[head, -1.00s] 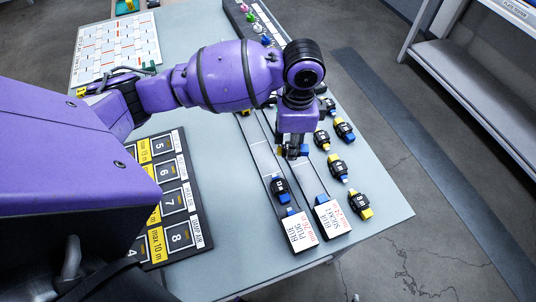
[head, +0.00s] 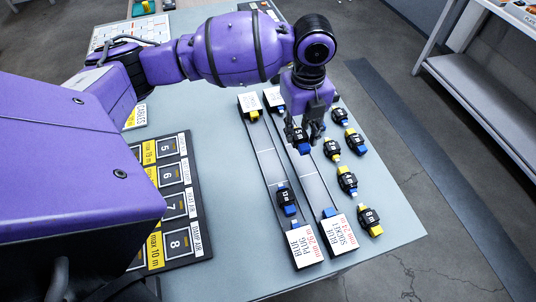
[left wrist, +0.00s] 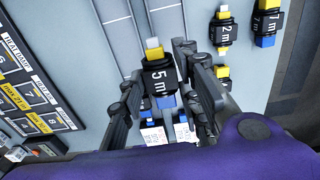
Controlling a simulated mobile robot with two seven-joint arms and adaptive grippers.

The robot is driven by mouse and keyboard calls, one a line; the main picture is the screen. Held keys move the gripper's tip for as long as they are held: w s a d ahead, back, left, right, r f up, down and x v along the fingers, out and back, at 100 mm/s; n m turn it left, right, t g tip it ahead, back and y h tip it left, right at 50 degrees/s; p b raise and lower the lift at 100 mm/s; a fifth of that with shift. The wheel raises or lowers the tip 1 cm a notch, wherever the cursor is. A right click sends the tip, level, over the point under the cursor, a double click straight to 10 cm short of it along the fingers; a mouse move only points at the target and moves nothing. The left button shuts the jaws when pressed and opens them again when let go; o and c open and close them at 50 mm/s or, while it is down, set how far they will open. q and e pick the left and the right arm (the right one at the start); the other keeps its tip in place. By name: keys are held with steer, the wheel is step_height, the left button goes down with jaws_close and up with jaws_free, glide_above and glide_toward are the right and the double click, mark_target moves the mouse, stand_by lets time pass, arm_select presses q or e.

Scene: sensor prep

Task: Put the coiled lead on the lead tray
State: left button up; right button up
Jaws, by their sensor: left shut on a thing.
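My left gripper (head: 304,141) is shut on a black coiled lead (head: 297,134), above the right one of two long grey lanes. In the left wrist view the lead (left wrist: 160,77) reads "5 m", with a yellow end pointing up the picture and a blue end down, between the fingers (left wrist: 166,84). I cannot tell whether it touches the lane. The left lane (head: 271,165) has a "BLUE PLUG" label block and holds a lead marked 12 (head: 287,198). The right lane (head: 314,187) has a "BLUE SOCKET" block. No tray is named as the lead tray. My right gripper is not in view.
Several coiled leads lie right of the lanes, such as one near the table's right edge (head: 370,219). A dark numbered board (head: 206,222) lies left. A white chart (head: 105,32) is at the far left. Bare table (head: 225,165) lies between the board and the lanes.

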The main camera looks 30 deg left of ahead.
arm_select(q)
steer(key=s+a+f, duration=0.1)
steer(key=f, duration=0.1)
steer(key=s+a+f, duration=0.1)
steer(key=a, duration=0.1)
steer(key=s+a+f, duration=0.1)
steer(key=f, duration=0.1)
steer(key=shift+s+a+f, duration=0.2)
steer(key=shift+s+f, duration=0.1)
steer(key=shift+s, duration=0.05)
steer(key=shift+s+a+f, duration=0.1)
steer(key=shift+f, duration=0.1)
steer(key=f, duration=0.3)
steer(key=shift+s+a+f, duration=0.15)
steer(key=shift+s+a, duration=0.1)
steer(key=shift+w+f, duration=0.1)
steer(key=shift+f, duration=0.15)
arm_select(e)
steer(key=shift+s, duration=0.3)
arm_select(q)
steer(key=shift+f, duration=0.15)
steer(key=o, duration=1.2)
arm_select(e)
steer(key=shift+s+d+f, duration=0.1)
